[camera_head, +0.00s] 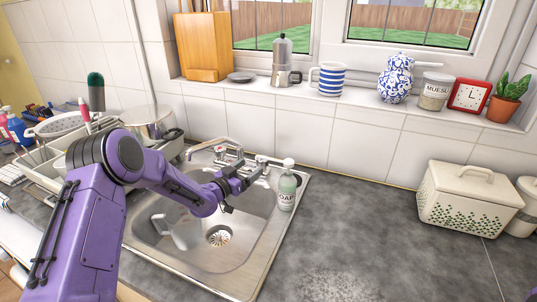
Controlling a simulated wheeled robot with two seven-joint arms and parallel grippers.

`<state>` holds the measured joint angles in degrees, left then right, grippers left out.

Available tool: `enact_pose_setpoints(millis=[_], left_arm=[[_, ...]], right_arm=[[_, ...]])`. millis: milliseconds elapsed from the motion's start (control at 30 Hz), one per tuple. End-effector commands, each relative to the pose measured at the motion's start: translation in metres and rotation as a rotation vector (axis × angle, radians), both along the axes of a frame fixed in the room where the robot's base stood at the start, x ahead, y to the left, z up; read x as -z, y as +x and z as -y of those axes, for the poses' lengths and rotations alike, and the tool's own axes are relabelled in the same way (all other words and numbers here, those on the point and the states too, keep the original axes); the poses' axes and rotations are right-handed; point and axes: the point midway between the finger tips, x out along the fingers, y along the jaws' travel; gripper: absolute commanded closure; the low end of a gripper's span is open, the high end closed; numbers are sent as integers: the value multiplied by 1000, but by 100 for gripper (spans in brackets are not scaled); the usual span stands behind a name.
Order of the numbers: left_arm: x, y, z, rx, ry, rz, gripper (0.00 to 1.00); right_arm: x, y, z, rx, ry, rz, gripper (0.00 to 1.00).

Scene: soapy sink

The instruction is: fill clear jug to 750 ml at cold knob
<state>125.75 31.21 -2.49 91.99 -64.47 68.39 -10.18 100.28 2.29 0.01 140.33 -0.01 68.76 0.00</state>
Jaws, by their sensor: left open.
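The clear jug (166,232) stands in the left part of the steel sink (183,262), left of the drain. It is see-through, so its water level and markings cannot be made out. The tap (215,148) rises at the sink's back edge, its spout pointing left. My left arm reaches across the sink. My left gripper (252,172) is open at the right side of the tap, close to a tap knob (262,160). Whether it touches the knob cannot be told. The gripper partly hides the tap fittings. My right gripper is out of view.
A soap bottle (287,190) stands on the sink's right rim, close to my left gripper. A dish rack (50,160) and a pot (152,122) are at left. A cream bin (468,200) stands far right. The counter (370,235) between is clear.

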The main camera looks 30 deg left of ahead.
Motion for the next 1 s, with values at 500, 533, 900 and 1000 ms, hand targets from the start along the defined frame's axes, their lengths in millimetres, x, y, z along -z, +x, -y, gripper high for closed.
enact_pose_setpoints(millis=[500, 533, 900, 1000], left_arm=[[0, 91, 21, 3, 0, 1, 24], [1, 93, 21, 3, 0, 0, 24], [1, 95, 21, 1, -1, 0, 47], [1, 95, 21, 1, -1, 0, 75]], right_arm=[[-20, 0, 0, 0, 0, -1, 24], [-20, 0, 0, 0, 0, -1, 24], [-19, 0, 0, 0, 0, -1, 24], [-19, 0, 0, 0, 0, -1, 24]])
